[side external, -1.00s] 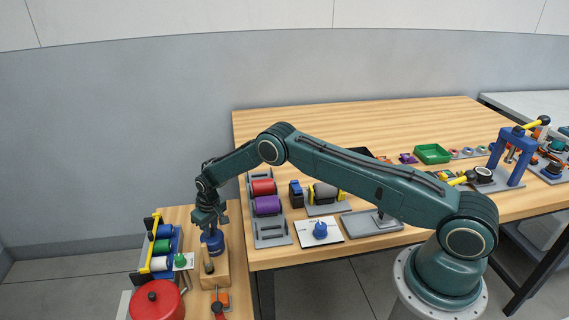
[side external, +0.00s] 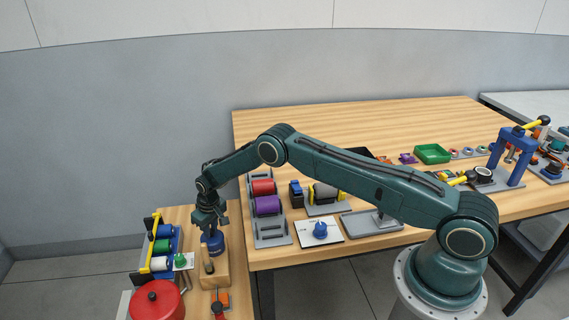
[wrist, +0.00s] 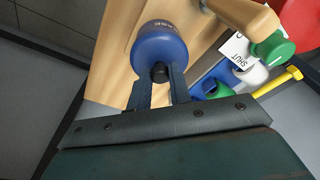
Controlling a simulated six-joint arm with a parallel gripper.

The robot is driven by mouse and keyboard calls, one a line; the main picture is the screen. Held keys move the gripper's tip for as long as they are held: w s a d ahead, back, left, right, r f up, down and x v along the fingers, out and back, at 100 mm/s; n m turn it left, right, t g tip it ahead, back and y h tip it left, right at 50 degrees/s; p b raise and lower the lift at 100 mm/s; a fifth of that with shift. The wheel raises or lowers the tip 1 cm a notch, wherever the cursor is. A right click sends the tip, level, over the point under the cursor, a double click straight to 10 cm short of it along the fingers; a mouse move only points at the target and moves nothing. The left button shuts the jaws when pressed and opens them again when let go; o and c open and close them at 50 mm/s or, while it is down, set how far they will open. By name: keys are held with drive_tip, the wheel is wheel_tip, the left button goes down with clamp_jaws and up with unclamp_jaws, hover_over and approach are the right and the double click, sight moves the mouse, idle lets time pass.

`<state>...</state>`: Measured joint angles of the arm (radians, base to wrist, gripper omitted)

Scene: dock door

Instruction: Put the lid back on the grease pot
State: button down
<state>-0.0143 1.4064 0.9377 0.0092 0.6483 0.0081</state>
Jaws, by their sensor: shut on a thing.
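My gripper (side external: 211,228) points down over the small wooden table at the lower left. In the wrist view its two fingers (wrist: 160,76) are shut on the black knob of a blue round lid (wrist: 150,55). In the side view the blue pot and lid (side external: 213,244) look like one piece below the fingers. I cannot tell whether the lid is fully seated or slightly above the rim.
A wooden block (side external: 215,272) with a handle-like peg stands just in front. A red pot (side external: 158,302) and a rack of coloured rolls with a yellow bar (side external: 149,243) stand close by on the left.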

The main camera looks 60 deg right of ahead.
drive_tip(key=c, duration=1.2)
unclamp_jaws()
drive_tip(key=shift+o, duration=0.4)
drive_tip(key=o, duration=0.4)
drive_tip(key=shift+r, duration=0.1)
drive_tip(key=shift+r, duration=3.4)
